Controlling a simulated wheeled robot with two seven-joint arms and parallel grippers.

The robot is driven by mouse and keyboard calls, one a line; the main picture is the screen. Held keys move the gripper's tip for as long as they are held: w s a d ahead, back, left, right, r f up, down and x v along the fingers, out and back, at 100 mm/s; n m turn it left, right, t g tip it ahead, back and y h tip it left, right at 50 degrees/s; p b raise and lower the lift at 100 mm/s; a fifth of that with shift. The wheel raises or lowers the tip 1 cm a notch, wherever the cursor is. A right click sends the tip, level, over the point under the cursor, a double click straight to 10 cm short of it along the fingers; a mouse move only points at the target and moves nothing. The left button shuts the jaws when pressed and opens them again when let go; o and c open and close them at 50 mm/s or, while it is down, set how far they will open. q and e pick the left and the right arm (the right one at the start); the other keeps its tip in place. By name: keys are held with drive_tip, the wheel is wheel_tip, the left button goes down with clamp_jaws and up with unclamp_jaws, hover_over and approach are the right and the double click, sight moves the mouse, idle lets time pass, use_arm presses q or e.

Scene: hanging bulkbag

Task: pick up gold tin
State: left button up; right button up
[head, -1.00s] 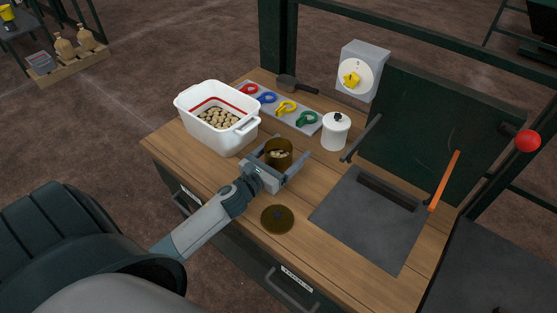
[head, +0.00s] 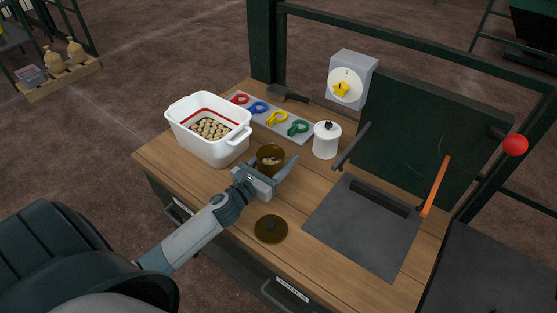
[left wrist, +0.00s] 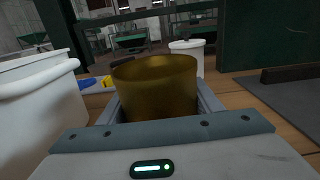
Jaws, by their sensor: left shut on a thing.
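My left gripper (head: 270,166) is shut on the tin, one finger on each side. I cannot tell whether the tin's base is clear of the worktop. A round gold lid (head: 271,229) with a dark knob lies flat on the worktop, nearer the front edge. My right gripper is not in view.
A white tub (head: 207,128) with round pale pieces stands left of the tin. A lidded white canister (head: 327,140) stands behind right. A grey board with coloured rings (head: 270,118) lies behind. A dark plate (head: 362,228) is at right.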

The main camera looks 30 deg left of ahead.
sight(280, 151)
use_arm(q)
drive_tip(key=r, duration=0.3)
drive_tip(key=shift+s+d+r, duration=0.1)
drive_tip(key=shift+d+r, duration=0.15)
drive_tip(key=shift+d, duration=0.05)
drive_tip(key=s+d+r, duration=0.3)
drive_tip(key=d+r, duration=0.3)
drive_tip(key=d, duration=0.4)
drive_tip(key=shift+d+r, duration=0.2)
drive_tip(key=shift+d, duration=0.05)
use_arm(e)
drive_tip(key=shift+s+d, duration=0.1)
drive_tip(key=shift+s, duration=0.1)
use_arm(q)
drive_tip(key=shift+s, duration=0.1)
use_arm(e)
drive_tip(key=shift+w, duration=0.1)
